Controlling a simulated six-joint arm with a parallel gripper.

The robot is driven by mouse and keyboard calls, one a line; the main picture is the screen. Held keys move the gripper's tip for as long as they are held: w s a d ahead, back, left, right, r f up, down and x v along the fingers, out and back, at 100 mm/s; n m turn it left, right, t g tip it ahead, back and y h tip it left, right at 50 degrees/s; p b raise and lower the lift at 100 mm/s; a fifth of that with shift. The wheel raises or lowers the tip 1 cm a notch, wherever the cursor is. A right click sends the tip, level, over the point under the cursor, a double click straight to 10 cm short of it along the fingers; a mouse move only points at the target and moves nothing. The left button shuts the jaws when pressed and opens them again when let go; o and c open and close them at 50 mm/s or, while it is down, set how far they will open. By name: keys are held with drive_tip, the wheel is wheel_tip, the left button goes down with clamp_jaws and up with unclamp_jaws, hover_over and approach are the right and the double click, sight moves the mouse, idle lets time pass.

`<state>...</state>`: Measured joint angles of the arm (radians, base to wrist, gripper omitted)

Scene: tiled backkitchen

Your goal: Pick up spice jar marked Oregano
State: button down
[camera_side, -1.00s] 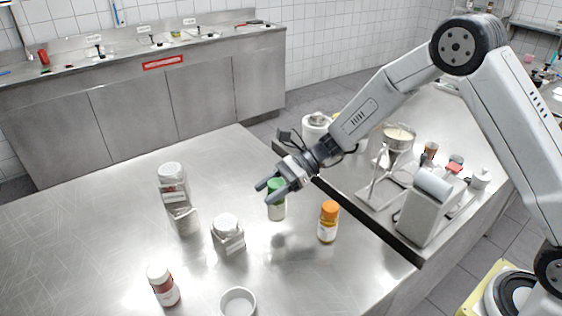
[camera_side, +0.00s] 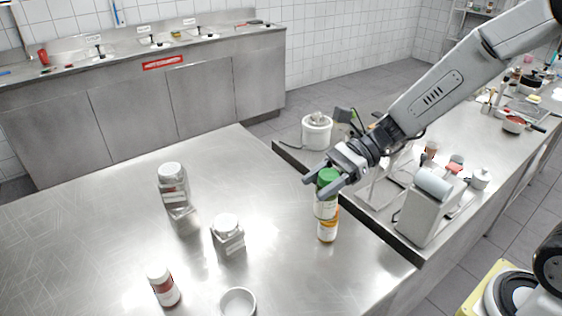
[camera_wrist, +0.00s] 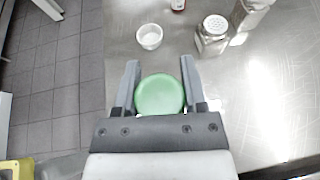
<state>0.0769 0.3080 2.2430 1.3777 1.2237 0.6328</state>
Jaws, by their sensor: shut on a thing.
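A green-lidded spice jar (camera_side: 325,207) is between the fingers of my gripper (camera_side: 328,186) in the side view. My gripper is shut on it, with the fingers on either side below the lid. In the wrist view its green lid (camera_wrist: 159,95) fills the space between the fingertips of my gripper (camera_wrist: 160,82). The jar appears upright and raised off the table. I cannot read the labels, so I cannot tell which jar is Oregano.
On the steel table (camera_side: 110,240) stand a tall glass shaker (camera_side: 173,184), a shorter shaker (camera_side: 228,236), a white-capped jar with a red label (camera_side: 163,287) and a white bowl (camera_side: 238,303). A grey appliance (camera_side: 428,208) stands on the counter at right. The left table area is clear.

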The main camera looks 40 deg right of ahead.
drive_tip(key=shift+s+d+r, duration=0.1)
drive_tip(key=shift+s+r, duration=0.15)
drive_tip(key=shift+s, duration=0.25)
idle(0.4)
